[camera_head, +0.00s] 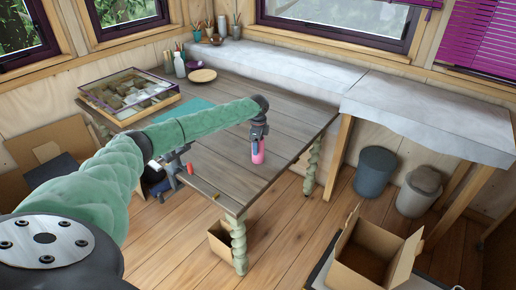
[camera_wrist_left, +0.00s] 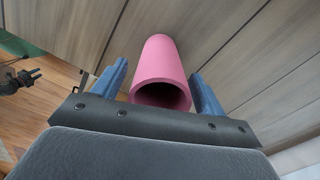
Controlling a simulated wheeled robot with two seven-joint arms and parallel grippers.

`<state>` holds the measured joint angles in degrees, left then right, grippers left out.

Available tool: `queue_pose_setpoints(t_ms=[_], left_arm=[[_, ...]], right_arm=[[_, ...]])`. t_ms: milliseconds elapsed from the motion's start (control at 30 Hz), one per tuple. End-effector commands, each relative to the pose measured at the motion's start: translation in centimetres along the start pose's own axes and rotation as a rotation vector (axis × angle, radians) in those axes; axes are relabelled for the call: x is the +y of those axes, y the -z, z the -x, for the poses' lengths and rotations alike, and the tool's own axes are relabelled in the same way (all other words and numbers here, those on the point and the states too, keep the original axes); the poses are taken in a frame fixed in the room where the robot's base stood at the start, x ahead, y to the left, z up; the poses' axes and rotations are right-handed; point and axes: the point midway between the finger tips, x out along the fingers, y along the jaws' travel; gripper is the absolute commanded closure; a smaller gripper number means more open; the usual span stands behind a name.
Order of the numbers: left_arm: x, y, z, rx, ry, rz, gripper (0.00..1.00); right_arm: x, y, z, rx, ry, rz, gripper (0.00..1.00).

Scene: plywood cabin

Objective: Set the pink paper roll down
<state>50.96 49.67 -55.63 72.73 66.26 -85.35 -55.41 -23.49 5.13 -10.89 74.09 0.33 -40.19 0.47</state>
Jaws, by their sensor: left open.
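The pink paper roll (camera_head: 258,152) is at the grey wooden table (camera_head: 290,118), near its front edge and under my left gripper. The roll (camera_wrist_left: 162,62) also shows in the left wrist view, with its hollow end facing the camera. My left gripper (camera_head: 257,146) reaches down to it from above. In the wrist view its two blue fingers (camera_wrist_left: 160,88) stand on either side of the roll, with a gap visible on both sides. The roll's far end appears to meet the tabletop, but the contact is not clear.
A framed display box (camera_head: 130,96), a green mat (camera_head: 183,111), a wooden plate (camera_head: 202,75) and a white bottle (camera_head: 179,65) are at the table's back left. A red-handled tool is at the front edge. An open cardboard box (camera_head: 372,252) stands at the lower right. The table's right half is clear.

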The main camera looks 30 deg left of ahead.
Motion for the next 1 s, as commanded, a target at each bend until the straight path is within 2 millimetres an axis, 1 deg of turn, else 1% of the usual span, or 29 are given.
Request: queue_pose_setpoints(t_ms=[300, 367, 400, 600, 867, 1000], left_arm=[[0.02, -0.05, -0.36, -0.001, 0.0, 0.0, 0.27], [0.02, -0.05, -0.36, -0.001, 0.0, 0.0, 0.39], [0.02, -0.05, -0.36, -0.001, 0.0, 0.0, 0.47], [0.0, -0.05, -0.31, -0.001, 0.0, 0.0, 0.85], [-0.01, -0.04, -0.21, 0.0, 0.001, 0.0, 0.85], [-0.03, -0.02, 0.4, 0.0, 0.002, 0.0, 0.85]], right_arm=[[0.11, -0.12, -0.26, 0.003, -0.001, 0.001, 0.64], [0.11, -0.12, -0.26, 0.003, -0.001, 0.001, 0.64], [0.11, -0.12, -0.25, 0.003, -0.001, 0.001, 0.64], [0.19, -0.06, -0.23, 0.003, -0.002, 0.001, 0.64], [0.31, -0.02, -0.32, 0.002, -0.003, 0.001, 0.64], [0.08, 0.08, -0.24, -0.006, 0.0, -0.001, 0.64]])
